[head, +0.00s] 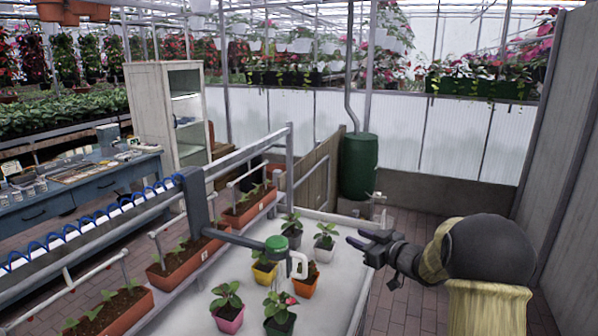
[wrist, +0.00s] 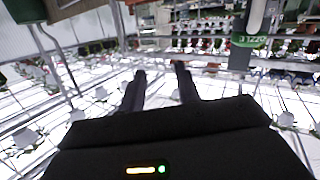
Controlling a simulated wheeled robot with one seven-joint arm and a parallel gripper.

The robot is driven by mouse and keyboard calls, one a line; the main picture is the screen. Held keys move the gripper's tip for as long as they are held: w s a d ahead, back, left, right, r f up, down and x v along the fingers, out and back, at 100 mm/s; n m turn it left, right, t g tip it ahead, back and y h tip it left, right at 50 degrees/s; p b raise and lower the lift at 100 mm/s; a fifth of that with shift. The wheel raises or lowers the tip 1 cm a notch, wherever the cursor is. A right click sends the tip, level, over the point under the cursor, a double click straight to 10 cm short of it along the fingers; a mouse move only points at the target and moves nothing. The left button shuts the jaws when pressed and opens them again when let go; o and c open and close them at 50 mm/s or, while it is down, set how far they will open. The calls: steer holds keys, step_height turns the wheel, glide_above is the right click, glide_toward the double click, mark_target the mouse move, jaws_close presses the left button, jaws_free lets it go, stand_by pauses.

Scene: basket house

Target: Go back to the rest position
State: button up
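My gripper (head: 357,238) is at the end of my raised arm, on the right side of the head view. It is in the air near the right edge of the white table (head: 338,280). In the wrist view my gripper (wrist: 160,78) has two dark fingers standing apart, with nothing between them. No held object shows.
Several small potted plants stand on the table, including a pink pot (head: 230,318) and a yellow pot (head: 264,273). A green-topped nozzle (head: 277,243) on a grey arm reaches over them. A green barrel (head: 358,165) stands behind. Brick floor (head: 412,290) is open on the right.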

steer(key=s+f+m+g+h, duration=0.3)
steer(key=s, duration=0.8)
steer(key=s+a+f+m+g+h+p, duration=0.1)
steer(key=s+f+m+g+h, duration=0.1)
steer(key=s, duration=1)
steer(key=s+a+f+m+g+h+p, duration=0.1)
steer(key=s+f+m+g+h, duration=0.2)
steer(key=s, duration=0.8)
steer(key=g+h, duration=0.1)
steer(key=g, duration=0.1)
steer(key=shift+s+f+m+g, duration=0.2)
steer(key=shift+f+m+g, duration=0.1)
steer(key=shift+f, duration=0.1)
steer(key=shift+w, duration=0.1)
steer(key=shift+d, duration=0.15)
